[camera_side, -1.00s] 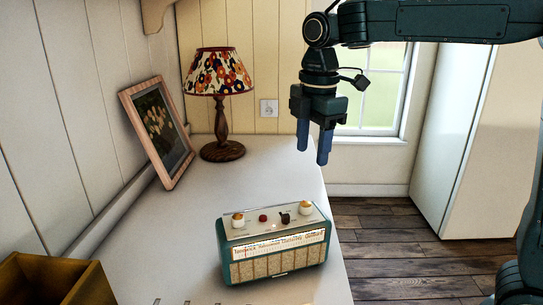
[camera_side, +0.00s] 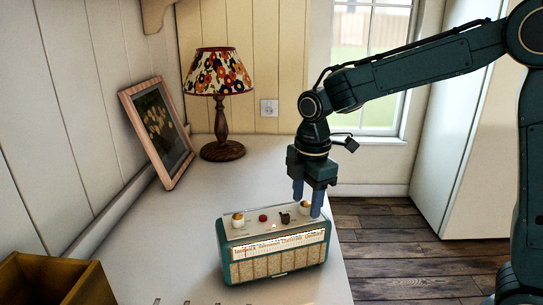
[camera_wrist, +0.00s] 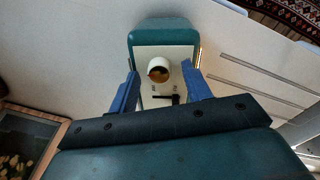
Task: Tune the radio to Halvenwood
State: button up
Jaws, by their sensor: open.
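The teal radio (camera_side: 275,262) stands on the counter, its lit dial strip (camera_side: 280,244) across the upper front. Its pale top bears a left white-and-orange knob (camera_side: 238,220), a red button (camera_side: 263,218), a dark lever (camera_side: 285,218) and a similar right knob (camera_side: 305,208). My gripper (camera_side: 308,208) points down over the radio's right end, open, a blue finger on either side of the right knob. In the wrist view this knob (camera_wrist: 159,66) lies between my fingers (camera_wrist: 160,74), with gaps at both sides. The dial lettering is too small to read surely.
A flowered lamp (camera_side: 220,80) and a leaning picture frame (camera_side: 160,130) stand behind on the left. A wooden box (camera_side: 60,283) is at the front left. The counter (camera_side: 255,175) between lamp and radio is clear. Its right edge is close beside the radio.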

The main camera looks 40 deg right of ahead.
jog(key=shift+f, duration=0.2)
jog(key=c, duration=1)
jog(key=shift+m, duration=0.5)
jog(key=m, duration=0.6)
jog(key=shift+r, duration=0.1)
jog(key=m, duration=0.6)
jog(key=shift+w, duration=0.1)
jog(key=shift+m+h, duration=0.3)
jog(key=shift+g, duration=0.3)
